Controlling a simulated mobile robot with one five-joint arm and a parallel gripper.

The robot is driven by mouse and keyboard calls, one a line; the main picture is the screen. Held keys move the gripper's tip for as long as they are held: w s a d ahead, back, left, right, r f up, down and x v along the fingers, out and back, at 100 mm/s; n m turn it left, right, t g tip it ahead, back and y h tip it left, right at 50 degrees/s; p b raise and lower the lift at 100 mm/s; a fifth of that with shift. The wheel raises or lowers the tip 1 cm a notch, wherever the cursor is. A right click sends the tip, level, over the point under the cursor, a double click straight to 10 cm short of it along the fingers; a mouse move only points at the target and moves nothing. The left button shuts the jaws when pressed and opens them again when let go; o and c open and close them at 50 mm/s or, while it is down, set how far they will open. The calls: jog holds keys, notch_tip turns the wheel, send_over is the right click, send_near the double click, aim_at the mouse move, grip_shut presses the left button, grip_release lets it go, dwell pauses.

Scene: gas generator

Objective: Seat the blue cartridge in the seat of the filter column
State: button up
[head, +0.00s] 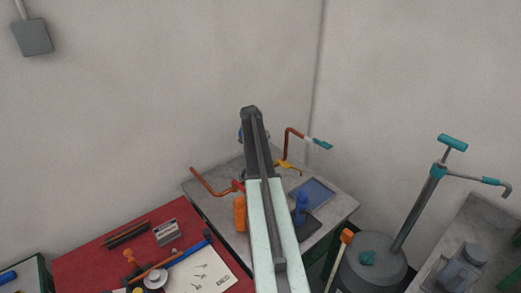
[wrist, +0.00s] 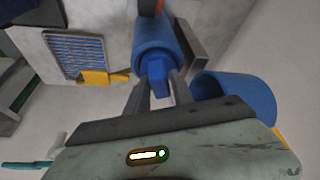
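In the wrist view a blue cylinder, the blue cartridge (wrist: 154,45), has a narrower knob facing the camera. My gripper (wrist: 158,88) has one finger on each side of this knob and looks shut on it. A blue bottle-shaped piece (head: 302,208) stands on the bench in the head view. The seat cannot be made out.
The grey bench (head: 340,203) carries an orange cylinder (head: 240,212), a blue panel (head: 315,190), a yellow handle (head: 289,165) and copper pipes (head: 208,182). A red table (head: 85,250) with tools stands left. A grey tank with a pump (head: 375,268) stands right.

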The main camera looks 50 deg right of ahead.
jog(key=shift+o, duration=0.5)
jog(key=shift+r, duration=0.1)
jog(key=shift+r, duration=0.15)
jog(key=p+v, duration=1.1)
jog(key=v, duration=0.1)
